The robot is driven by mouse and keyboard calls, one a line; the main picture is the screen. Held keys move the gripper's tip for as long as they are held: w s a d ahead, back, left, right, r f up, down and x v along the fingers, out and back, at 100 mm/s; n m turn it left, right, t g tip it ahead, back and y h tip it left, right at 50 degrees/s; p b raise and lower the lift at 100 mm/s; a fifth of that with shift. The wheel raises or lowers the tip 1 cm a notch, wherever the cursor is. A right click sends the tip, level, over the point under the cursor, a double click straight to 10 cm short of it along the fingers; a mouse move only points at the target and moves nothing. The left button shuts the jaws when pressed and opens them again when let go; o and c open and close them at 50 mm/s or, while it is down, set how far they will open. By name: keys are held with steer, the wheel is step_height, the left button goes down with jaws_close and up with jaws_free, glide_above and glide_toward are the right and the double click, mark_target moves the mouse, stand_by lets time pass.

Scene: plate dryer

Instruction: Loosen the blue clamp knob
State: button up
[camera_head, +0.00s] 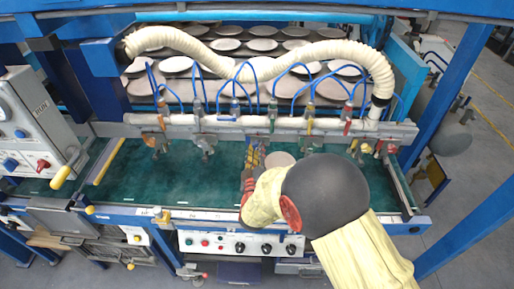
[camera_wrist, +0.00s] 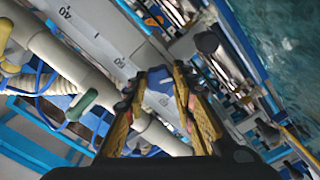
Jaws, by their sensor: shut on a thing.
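The blue clamp knob (camera_wrist: 158,80) is between the tips of my gripper's two yellow fingers in the wrist view. My gripper (camera_wrist: 160,92) is shut on it, with the fingers on either side. In the head view my gripper (camera_head: 255,152) reaches over the green belt to the clamp rail at the middle of the machine. My own arm and the fingers hide the knob there.
A white rail (camera_head: 220,121) with several clamps and blue hoses runs across behind my gripper. A cream corrugated hose (camera_head: 215,66) arches above it. Plates (camera_head: 180,64) lie behind. A control panel (camera_head: 240,245) is at the front edge. The green belt (camera_head: 195,182) is mostly clear at left.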

steer(key=n+p, duration=0.2)
steer(key=n, duration=0.3)
steer(key=shift+n, duration=0.3)
steer(key=n+p, duration=0.2)
steer(key=n, duration=0.3)
steer(key=shift+f+n, duration=0.1)
steer(key=shift+n, duration=0.3)
steer(key=o, duration=1.2)
steer(key=shift+c, duration=0.2)
steer(key=s, duration=1.2)
steer(key=shift+a, duration=0.2)
